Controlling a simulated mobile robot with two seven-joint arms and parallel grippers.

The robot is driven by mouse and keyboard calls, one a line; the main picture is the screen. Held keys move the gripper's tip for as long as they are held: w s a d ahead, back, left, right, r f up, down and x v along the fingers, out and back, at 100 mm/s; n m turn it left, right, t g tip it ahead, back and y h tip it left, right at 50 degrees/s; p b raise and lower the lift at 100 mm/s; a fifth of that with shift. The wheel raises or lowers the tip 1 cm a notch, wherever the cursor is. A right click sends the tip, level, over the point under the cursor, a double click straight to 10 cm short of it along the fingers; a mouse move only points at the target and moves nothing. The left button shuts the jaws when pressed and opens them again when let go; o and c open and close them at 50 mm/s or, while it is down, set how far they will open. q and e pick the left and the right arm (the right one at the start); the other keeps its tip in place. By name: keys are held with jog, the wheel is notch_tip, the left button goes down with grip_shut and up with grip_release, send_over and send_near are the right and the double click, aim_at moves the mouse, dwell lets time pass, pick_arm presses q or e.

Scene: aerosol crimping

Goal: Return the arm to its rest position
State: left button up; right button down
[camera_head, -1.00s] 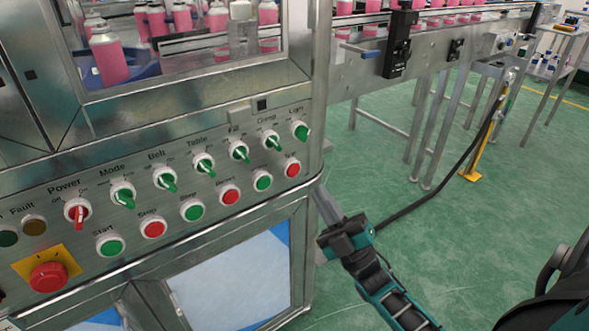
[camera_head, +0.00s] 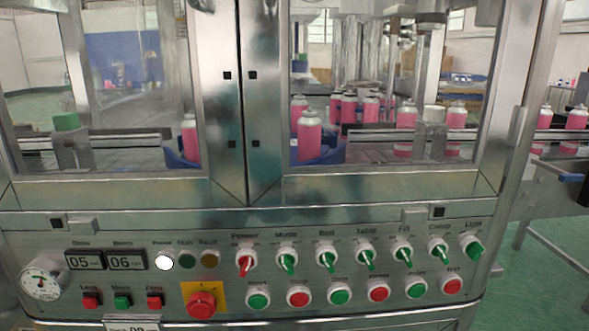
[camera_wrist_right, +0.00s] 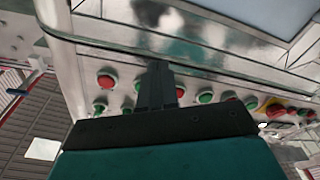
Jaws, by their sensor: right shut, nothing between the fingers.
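My right gripper (camera_wrist_right: 157,75) shows in the right wrist view, its dark fingers together and empty. The machine's front panel with a row of buttons lies beyond it, and the fingers cover part of that row. How far apart fingers and panel are, I cannot tell. Neither of my arms shows in the head view now. My left gripper is in no current view. In the head view the control panel (camera_head: 130,235) faces me, with a red power knob (camera_head: 244,262) and several green knobs, such as the light knob (camera_head: 471,246).
A red emergency button (camera_head: 201,305) sits on a yellow plate. A white lamp (camera_head: 163,261) is lit beside two dimmer lamps. Pink cans (camera_head: 309,137) stand behind the machine's windows. A conveyor (camera_head: 560,190) runs off at the right, with green floor (camera_head: 545,262) below it.

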jog(key=s+a+f+m+g, duration=0.4)
jog(key=s+a+f+g, duration=0.3)
jog(key=s+a+g, duration=0.15)
pick_arm(q)
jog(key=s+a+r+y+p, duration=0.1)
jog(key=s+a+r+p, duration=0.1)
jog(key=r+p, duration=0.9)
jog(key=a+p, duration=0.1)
jog(key=p, duration=0.4)
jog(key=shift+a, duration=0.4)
pick_arm(e)
notch_tip(320, 180, up, 11)
jog(key=s+d, duration=0.2)
jog(key=d, duration=0.1)
jog(key=shift+r, duration=0.2)
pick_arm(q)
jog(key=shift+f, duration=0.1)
pick_arm(e)
jog(key=shift+s+t, duration=0.1)
jog(key=shift+t, duration=0.15)
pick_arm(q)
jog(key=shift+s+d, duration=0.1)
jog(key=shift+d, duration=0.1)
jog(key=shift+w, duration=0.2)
